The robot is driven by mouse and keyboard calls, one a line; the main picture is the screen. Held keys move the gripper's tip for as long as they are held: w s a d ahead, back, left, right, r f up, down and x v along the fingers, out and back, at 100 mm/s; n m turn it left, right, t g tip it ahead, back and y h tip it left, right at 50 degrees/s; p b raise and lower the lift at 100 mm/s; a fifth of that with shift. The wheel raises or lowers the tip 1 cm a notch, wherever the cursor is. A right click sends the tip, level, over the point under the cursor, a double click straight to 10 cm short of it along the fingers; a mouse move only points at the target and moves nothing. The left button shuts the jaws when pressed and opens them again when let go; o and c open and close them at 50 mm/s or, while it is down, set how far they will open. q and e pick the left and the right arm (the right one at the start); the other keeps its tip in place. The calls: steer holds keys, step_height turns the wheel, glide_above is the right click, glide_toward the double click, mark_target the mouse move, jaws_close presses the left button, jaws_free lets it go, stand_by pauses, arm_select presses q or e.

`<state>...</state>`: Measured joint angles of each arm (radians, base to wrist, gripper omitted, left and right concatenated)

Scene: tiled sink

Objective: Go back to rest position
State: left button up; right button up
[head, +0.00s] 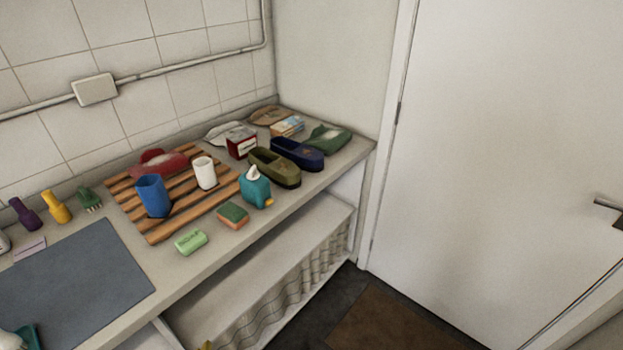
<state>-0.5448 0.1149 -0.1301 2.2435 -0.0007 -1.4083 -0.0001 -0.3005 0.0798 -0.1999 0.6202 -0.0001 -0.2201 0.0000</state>
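Neither of my grippers shows in the head view, and no part of my arms can be made out. The view looks down on a counter (213,262) along a tiled wall. A slatted wooden rack (165,231) lies on it, with a blue cup (152,195), a white cup (204,172) and a red item (163,163) on top. A teal bottle (255,188), a sponge (233,215) and a green bar (191,242) stand or lie in front of the rack.
An olive shoe (274,167) and a navy shoe (297,153) sit at the right, near a red-and-white box (240,146). A grey mat (75,280) lies at the left. A white door (500,150) stands right of the counter. The floor (390,325) in front shows a brown mat.

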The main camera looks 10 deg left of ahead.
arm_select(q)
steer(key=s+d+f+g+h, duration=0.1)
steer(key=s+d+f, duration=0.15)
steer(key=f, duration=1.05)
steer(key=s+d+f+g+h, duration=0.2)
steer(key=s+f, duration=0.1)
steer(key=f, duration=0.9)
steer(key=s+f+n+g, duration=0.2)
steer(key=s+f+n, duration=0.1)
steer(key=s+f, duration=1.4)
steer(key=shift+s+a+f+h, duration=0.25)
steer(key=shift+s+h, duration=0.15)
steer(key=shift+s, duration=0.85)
